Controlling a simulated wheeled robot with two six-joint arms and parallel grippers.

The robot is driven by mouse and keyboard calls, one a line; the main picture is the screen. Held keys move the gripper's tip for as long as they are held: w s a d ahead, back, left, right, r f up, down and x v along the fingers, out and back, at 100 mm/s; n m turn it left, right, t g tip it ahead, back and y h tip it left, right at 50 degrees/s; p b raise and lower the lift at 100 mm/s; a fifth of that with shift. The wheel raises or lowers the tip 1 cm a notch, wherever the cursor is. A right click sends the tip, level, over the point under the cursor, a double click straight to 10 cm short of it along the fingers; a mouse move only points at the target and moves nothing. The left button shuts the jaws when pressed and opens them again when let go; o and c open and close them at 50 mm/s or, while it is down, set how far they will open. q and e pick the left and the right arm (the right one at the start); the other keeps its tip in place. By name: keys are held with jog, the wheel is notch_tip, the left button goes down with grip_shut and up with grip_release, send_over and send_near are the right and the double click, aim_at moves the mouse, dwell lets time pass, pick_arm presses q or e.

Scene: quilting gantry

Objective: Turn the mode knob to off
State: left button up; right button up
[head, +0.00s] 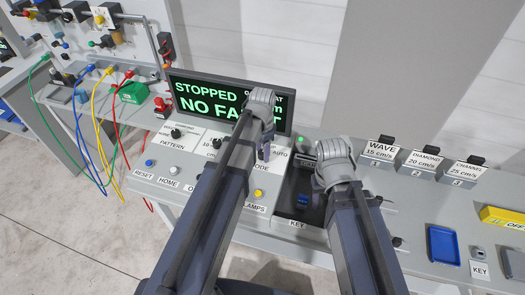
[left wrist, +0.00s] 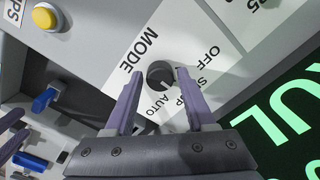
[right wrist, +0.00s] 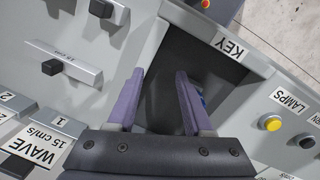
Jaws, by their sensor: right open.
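The mode knob (left wrist: 160,74) is a small black round knob on a white plate marked MODE, with OFF, AUTO and a partly covered middle label around it. Its pointer seems to face the AUTO side, but it is small and hard to read. My left gripper (head: 264,150) is over the knob, its two fingers spread on either side, with a gap on at least one side. In the head view this gripper hides the knob. My right gripper (right wrist: 160,73) is open and empty above the dark recess beside the KEY label.
A display (head: 190,98) behind the panel reads STOPPED. A yellow lamps button (head: 258,193) sits in front of the mode plate. Labelled blocks (head: 379,152) stand at the right, with a blue tray (head: 443,245) nearer. Coloured cables hang at the left.

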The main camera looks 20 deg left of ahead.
pick_arm(q)
grip_shut()
jog(key=shift+n, duration=0.3)
jog(key=n, duration=0.3)
jog(key=shift+n, duration=2.6)
